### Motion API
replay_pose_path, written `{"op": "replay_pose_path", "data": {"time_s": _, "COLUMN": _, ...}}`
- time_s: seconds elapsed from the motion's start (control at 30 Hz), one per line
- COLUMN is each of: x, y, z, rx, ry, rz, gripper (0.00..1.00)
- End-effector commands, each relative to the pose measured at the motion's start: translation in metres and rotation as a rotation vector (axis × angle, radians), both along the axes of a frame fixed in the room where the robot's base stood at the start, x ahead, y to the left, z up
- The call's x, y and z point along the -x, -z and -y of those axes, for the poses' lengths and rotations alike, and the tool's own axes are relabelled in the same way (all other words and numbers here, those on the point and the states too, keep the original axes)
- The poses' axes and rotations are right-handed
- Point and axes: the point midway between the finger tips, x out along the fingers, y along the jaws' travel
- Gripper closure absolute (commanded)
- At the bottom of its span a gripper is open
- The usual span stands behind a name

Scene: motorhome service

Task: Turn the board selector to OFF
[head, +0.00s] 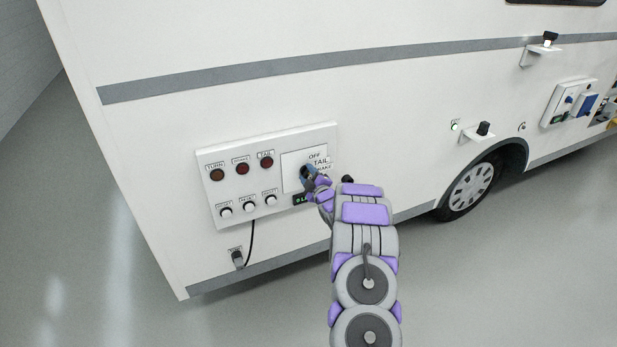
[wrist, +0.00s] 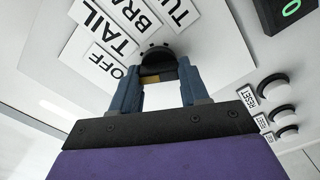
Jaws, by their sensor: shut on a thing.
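The white test board (head: 207,178) is on the side of the motorhome. Its selector plate (head: 290,172) carries the labels OFF (head: 314,156), TAIL and BRAKE; a partly cut-off label starting "TU" shows in the wrist view (wrist: 183,12). My gripper (head: 308,172) reaches the selector from the lower right and hides most of it. In the wrist view my gripper (wrist: 157,76) has its two blue fingers shut on the black selector knob (wrist: 156,60). The OFF label (wrist: 106,62) is left of the knob there. I cannot tell which label the knob points at.
Three dark lamps, the middle one (head: 242,168), and three white buttons (head: 248,207) are left of the selector. A small green display (head: 299,200) is below it. A cable (head: 251,243) hangs to a socket (head: 237,258). A shelf (head: 477,135) and wheel (head: 471,188) are right.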

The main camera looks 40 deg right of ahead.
Motion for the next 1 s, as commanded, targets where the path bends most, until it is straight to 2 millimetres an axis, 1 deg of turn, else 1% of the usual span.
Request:
{"op": "replay_pose_path", "data": {"time_s": 0.2, "x": -0.0001, "y": 0.0019, "z": -0.0013, "rx": 0.031, "ry": -0.002, "rz": -0.010, "gripper": 0.86}}
{"op": "replay_pose_path", "data": {"time_s": 0.57, "x": -0.0003, "y": 0.0023, "z": -0.0022, "rx": 0.035, "ry": -0.003, "rz": -0.013, "gripper": 0.86}}
{"op": "replay_pose_path", "data": {"time_s": 0.6, "x": -0.0004, "y": 0.0024, "z": -0.0024, "rx": 0.035, "ry": -0.003, "rz": -0.013, "gripper": 0.54}}
{"op": "replay_pose_path", "data": {"time_s": 0.87, "x": 0.0001, "y": 0.0012, "z": -0.0019, "rx": 0.034, "ry": -0.002, "rz": -0.011, "gripper": 0.30}}
{"op": "replay_pose_path", "data": {"time_s": 1.0, "x": 0.0002, "y": 0.0009, "z": -0.0013, "rx": 0.035, "ry": -0.001, "rz": -0.010, "gripper": 0.30}}
